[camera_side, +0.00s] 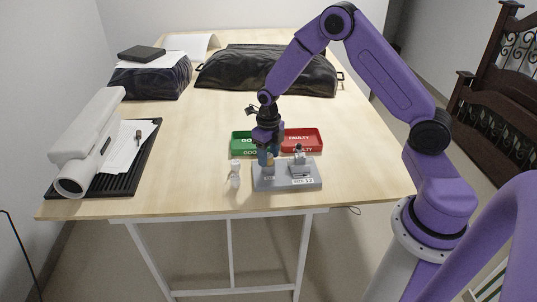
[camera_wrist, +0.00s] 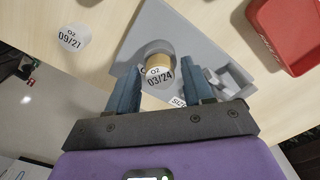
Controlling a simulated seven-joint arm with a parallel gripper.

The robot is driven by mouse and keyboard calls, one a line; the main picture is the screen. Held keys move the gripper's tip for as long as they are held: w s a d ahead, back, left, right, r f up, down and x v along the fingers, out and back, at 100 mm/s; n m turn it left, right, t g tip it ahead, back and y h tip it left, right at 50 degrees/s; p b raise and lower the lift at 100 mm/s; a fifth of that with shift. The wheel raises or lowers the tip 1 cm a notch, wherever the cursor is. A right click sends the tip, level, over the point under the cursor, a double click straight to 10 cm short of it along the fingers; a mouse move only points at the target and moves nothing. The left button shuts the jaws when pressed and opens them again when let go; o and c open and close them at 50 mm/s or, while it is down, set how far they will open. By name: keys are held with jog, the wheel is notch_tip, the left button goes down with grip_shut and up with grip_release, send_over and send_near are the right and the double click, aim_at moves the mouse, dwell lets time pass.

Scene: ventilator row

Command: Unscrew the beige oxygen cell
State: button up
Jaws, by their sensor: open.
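The beige oxygen cell (camera_wrist: 158,76), with a white end marked "O2 03/24", stands in a round seat on the grey fixture (camera_side: 308,184). The fixture also shows in the wrist view (camera_wrist: 172,32). My gripper (camera_side: 267,158) is over the left part of the fixture, pointing down. In the wrist view my open gripper (camera_wrist: 161,82) has one blue finger on each side of the cell. A gap shows at the right finger; I cannot tell whether the left one touches. In the side view the fingers largely hide the cell.
A white cell marked "O2 09/27" (camera_wrist: 70,45) stands on the table left of the fixture, also in the side view (camera_side: 235,174). A green GOOD tray (camera_side: 237,147) and a red FAULTY tray (camera_side: 305,140) lie behind. A small metal part (camera_side: 300,157) rises at the fixture's right.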

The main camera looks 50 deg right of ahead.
jog(key=m, duration=0.9)
jog(key=m, duration=0.4)
jog(key=shift+m, duration=0.3)
jog(key=m, duration=0.4)
jog(key=shift+m, duration=0.3)
jog(key=shift+c, duration=0.3)
